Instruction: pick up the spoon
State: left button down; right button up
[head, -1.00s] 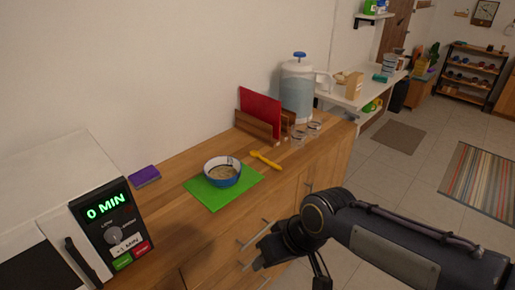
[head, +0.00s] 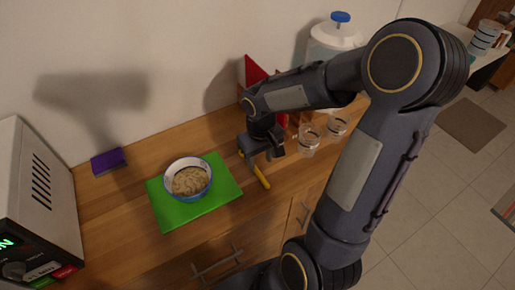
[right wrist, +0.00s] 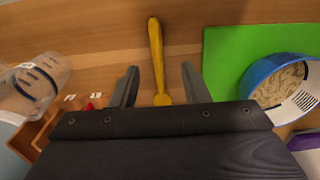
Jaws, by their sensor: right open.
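The yellow spoon (head: 263,181) lies on the wooden counter to the right of the green mat, partly hidden by my right gripper (head: 263,157) in the head view. In the right wrist view the spoon (right wrist: 156,45) runs lengthwise between the two dark fingers of my right gripper (right wrist: 160,68). The fingers are open, one on each side, with gaps to the spoon. The spoon's near end is close to the gripper body. I cannot tell the exact height of the fingers above the counter. My left gripper is not in view.
A blue-and-white bowl of food (head: 188,179) sits on the green mat (head: 168,214). Glass jars (head: 308,138) and a red board (head: 255,72) stand near the gripper. A purple sponge (head: 108,161) and an oven-like appliance (head: 40,180) are at left.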

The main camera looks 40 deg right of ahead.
aim_at(261, 176)
jog(key=shift+w+d+f, duration=0.15)
jog(key=shift+f, duration=0.45)
notch_tip(261, 176, down, 7)
jog(key=shift+d+r, duration=0.1)
jog(key=shift+r, duration=0.05)
grip_shut()
